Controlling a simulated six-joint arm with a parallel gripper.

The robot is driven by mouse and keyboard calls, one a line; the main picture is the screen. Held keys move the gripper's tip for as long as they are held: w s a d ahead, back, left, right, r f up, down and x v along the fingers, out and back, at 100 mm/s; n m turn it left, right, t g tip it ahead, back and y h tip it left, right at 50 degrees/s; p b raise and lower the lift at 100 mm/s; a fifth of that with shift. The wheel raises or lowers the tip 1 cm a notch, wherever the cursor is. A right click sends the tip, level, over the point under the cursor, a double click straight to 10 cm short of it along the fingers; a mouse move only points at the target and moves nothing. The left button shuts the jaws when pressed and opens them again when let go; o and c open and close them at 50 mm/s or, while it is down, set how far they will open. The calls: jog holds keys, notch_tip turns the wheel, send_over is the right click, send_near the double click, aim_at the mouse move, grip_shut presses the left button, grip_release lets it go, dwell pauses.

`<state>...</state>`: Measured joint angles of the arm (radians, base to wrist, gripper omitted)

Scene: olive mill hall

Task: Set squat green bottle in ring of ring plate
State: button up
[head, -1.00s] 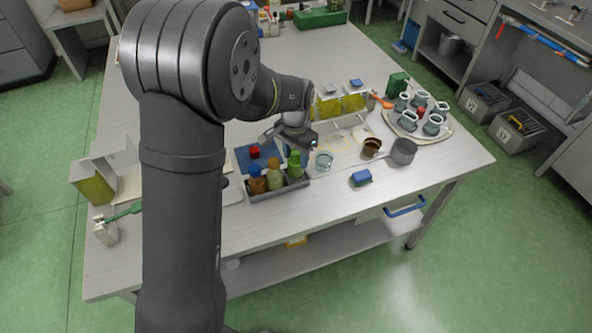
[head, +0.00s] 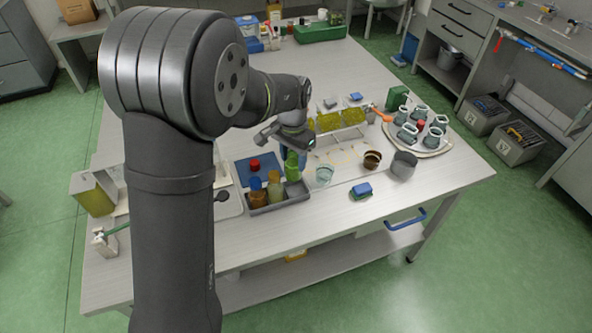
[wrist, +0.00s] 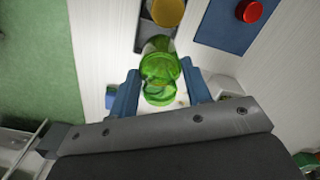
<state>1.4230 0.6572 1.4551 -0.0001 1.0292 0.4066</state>
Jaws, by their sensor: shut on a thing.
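The squat green bottle (head: 292,167) is between the two blue fingers of my gripper (wrist: 165,90) in the wrist view. My gripper is shut on it, above the right end of the grey tray. In the head view my gripper (head: 291,150) partly hides the bottle's top. A pale plate (head: 230,209) with a dark round spot lies left of the tray.
The grey tray (head: 262,208) holds an amber bottle (head: 256,192) and a yellowish green bottle (head: 275,188). A clear glass (head: 323,176), a brown cup (head: 372,160), a grey cup (head: 403,165) and a blue block (head: 361,190) stand to the right. The front table edge is clear.

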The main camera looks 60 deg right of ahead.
jog(key=w+r, duration=0.5)
jog(key=w, duration=0.7)
jog(key=w+r, duration=0.6)
jog(key=w, duration=0.5)
jog(key=w+a+n, duration=0.4)
jog(key=w+a, duration=0.6)
jog(key=w, duration=0.2)
jog(key=a+f+n, duration=0.4)
jog(key=a+f, duration=0.1)
jog(key=f, duration=0.8)
jog(key=shift+f+n, duration=0.15)
jog(key=shift+n, duration=0.25)
jog(key=shift+f, duration=0.55)
jog(key=shift+f, duration=0.6)
jog(key=shift+f, duration=0.45)
